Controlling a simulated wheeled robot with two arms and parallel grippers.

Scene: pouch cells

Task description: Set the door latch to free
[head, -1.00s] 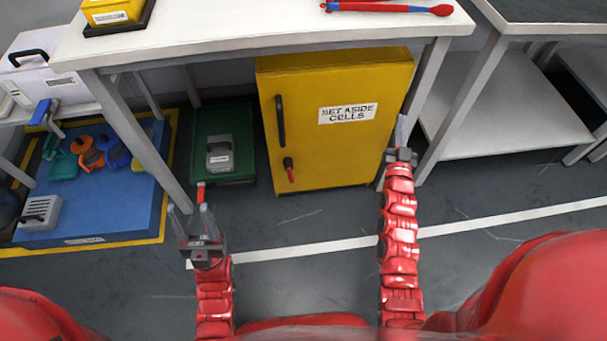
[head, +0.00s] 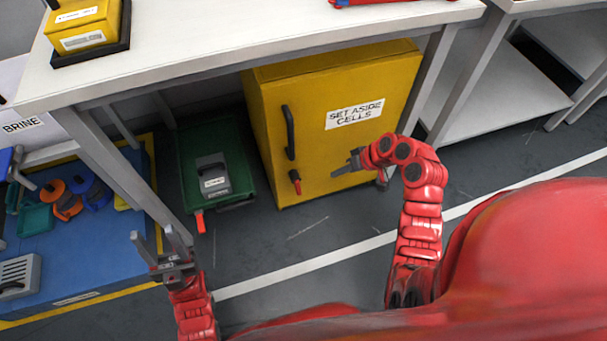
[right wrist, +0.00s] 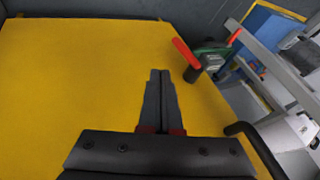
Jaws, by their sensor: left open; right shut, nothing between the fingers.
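The yellow cabinet (head: 345,160) stands under the white table, its door closed and labelled "SET ASIDE CELLS". The door latch (head: 296,182) is a small lever with a red grip, below the black door handle (head: 289,132); its grip points downward. In the right wrist view the latch's red grip (right wrist: 186,53) is just beyond and right of the fingertips. My right gripper (head: 336,173) is shut and empty in front of the door, right of the latch and apart from it. My left gripper (head: 154,238) is open and empty above the floor, left of the cabinet.
A green case (head: 182,180) with a grey device stands left of the cabinet. The white table (head: 240,50) overhangs the cabinet, and its leg (head: 130,172) stands between my left gripper and the blue mat (head: 60,245). Floor before the cabinet is clear.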

